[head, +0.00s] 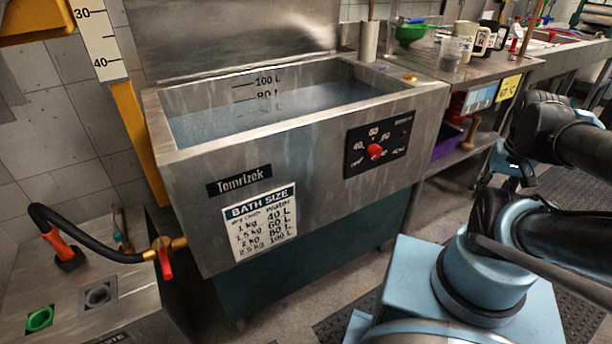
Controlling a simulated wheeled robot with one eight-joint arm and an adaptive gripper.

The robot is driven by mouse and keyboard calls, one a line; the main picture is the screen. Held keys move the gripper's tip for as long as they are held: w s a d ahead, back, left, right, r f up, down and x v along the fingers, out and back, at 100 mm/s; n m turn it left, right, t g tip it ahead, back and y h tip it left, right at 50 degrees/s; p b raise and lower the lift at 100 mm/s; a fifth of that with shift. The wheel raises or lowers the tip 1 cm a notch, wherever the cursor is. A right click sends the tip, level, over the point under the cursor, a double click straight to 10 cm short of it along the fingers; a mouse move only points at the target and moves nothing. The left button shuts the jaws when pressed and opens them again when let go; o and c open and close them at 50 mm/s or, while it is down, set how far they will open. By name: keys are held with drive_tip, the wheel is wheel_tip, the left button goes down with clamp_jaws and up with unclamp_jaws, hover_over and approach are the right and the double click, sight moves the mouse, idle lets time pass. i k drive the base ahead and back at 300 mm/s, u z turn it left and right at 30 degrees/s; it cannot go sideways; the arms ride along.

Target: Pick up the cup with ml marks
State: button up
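A small clear cup (449,56) stands upright near the front edge of the metal counter, right of the dye bath. It is see-through, and any ml marks on it are too small to read. A pale cup (465,32) and a white mug-like vessel with a handle (482,41) stand just behind it. My arm is folded at the right of the head view, well in front of the counter and apart from the cups. I cannot make out the fingers of my gripper.
A steel bath (300,145) of bluish liquid fills the middle. A grey cylinder (368,42) stands at its back right corner. A green bowl (410,33) and a wooden-handled tool are on the counter (425,68). A purple bin (446,141) sits below. A hose and red valve are lower left.

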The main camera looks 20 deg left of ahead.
sight(451, 50)
drive_tip(key=z, duration=0.65)
drive_tip(key=i, duration=0.6)
drive_tip(key=u, duration=1.2)
